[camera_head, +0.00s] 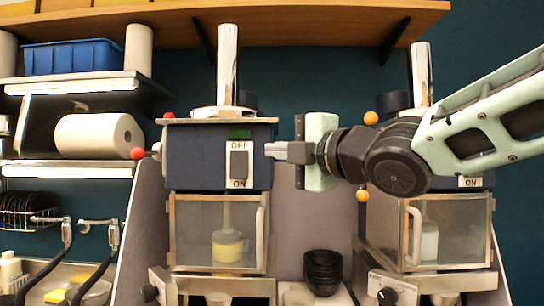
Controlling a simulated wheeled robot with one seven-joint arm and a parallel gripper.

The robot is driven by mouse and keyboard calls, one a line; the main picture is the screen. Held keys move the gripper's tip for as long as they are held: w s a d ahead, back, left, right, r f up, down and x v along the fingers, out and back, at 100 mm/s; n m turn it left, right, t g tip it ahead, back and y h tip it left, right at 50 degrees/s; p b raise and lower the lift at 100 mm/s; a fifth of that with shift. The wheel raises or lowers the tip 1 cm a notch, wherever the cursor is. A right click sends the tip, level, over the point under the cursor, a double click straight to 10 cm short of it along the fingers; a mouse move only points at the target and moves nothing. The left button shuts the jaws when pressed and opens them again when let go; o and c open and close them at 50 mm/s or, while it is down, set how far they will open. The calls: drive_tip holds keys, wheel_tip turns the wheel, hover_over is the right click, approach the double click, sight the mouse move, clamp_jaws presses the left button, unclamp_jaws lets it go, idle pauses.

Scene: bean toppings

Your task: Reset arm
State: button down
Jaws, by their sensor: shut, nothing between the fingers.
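My gripper (276,150) is shut and empty. It comes in from the right on my pale green arm and points left. In the picture its tip is just right of the OFF/ON rocker switch (239,165) on the dark blue box of the left dispenser (190,150). I cannot tell whether the tip touches the box.
A second dispenser (430,240) stands at the right, partly behind my arm. A stack of black bowls (323,272) sits between the two machines. Shelves at the left hold a blue bin (72,58) and paper rolls (98,135). A wooden shelf (300,22) runs overhead.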

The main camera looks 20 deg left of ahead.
idle(0.4)
drive_tip(key=s+d+f+m+g+h, duration=0.1)
drive_tip(key=s+d+f+m+h, duration=0.2)
drive_tip(key=f, duration=0.5)
drive_tip(key=s+d+f+m+h+b, duration=0.1)
drive_tip(key=d+f+m+h, duration=0.2)
drive_tip(key=d+f+m, duration=0.4)
drive_tip(key=s+d+f+m+g+h, duration=0.1)
drive_tip(key=s+d+f+m+h, duration=0.2)
drive_tip(key=f, duration=0.6)
drive_tip(key=s+d+f+m+g+h, duration=0.3)
drive_tip(key=s+d+f, duration=0.3)
drive_tip(key=s, duration=0.3)
drive_tip(key=s+d+f+m+g+h+b, duration=0.1)
drive_tip(key=s+d+f+m+g+h, duration=0.2)
drive_tip(key=s+d+f+m, duration=0.3)
drive_tip(key=s+d+f+g, duration=0.1)
drive_tip(key=s+f, duration=0.2)
drive_tip(key=shift+s+d+m+g, duration=0.15)
drive_tip(key=shift+s+m+g, duration=0.15)
drive_tip(key=shift+s, duration=0.05)
drive_tip(key=shift+f, duration=0.1)
